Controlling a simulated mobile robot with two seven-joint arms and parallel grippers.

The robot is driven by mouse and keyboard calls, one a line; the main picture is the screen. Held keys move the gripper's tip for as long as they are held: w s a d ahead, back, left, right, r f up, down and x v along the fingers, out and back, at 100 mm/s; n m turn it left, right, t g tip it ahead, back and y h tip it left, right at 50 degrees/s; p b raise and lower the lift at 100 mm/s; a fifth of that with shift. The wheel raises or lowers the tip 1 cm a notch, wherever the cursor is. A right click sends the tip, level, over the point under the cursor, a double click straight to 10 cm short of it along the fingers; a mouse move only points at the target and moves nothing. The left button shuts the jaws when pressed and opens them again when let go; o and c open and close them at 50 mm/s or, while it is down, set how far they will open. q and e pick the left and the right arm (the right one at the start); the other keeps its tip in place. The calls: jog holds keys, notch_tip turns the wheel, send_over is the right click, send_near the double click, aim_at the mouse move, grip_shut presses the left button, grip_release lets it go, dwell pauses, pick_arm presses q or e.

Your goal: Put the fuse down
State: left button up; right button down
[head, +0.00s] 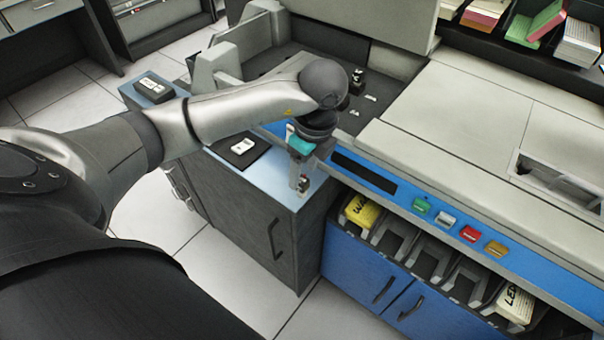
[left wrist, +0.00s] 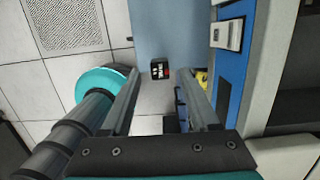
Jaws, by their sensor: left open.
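A small black block with red and white marking, which I take to be the fuse (left wrist: 160,69), sits on the light blue cabinet top (left wrist: 165,25) near its edge. It shows between my fingers in the left wrist view, with a gap on both sides. My left gripper (left wrist: 157,85) is open around or just above it; the exact height is hard to tell. In the head view my left gripper (head: 301,180) points down at the front right corner of the cabinet top, and the fuse is mostly hidden there. My right gripper is not in view.
A black plate with a white switch (head: 242,147) lies left of the gripper on the cabinet top, another (head: 153,86) farther back. The blue-fronted machine (head: 450,215) stands close on the right, with coloured buttons and card pockets (head: 395,238). Tiled floor lies below the cabinet edge.

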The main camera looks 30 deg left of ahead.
pick_arm(q)
notch_tip(320, 180, up, 8)
jog(key=d+p, duration=0.1)
jog(key=p, duration=0.1)
jog(key=shift+d+r, duration=0.15)
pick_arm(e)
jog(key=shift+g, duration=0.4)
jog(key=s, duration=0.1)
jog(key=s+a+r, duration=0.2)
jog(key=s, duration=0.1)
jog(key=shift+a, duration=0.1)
pick_arm(q)
jog(key=shift+s, duration=0.1)
